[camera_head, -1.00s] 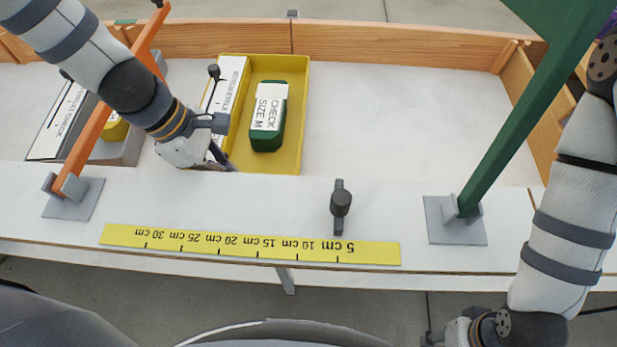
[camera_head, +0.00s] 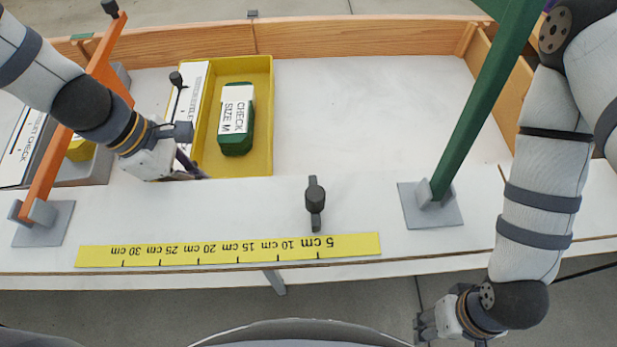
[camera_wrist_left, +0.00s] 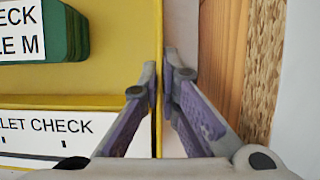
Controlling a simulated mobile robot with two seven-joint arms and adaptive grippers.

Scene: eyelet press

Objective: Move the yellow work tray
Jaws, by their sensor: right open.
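The yellow work tray (camera_head: 263,120) lies on the white bench, left of the middle in the head view. My left gripper (camera_head: 196,172) is at the tray's near side. In the left wrist view my left gripper's fingertips (camera_wrist_left: 161,78) are close together on either side of the tray's thin yellow wall (camera_wrist_left: 159,30), shut on it. My right gripper (camera_head: 424,325) is open and empty in front of the bench, low right.
A grey bin (camera_head: 90,172) stands left of the tray. An orange post (camera_head: 47,178) and a green post (camera_head: 470,120) rise from the bench. A dark knob (camera_head: 315,195) and a yellow ruler (camera_head: 220,250) are near the front. The bench right of the tray is clear.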

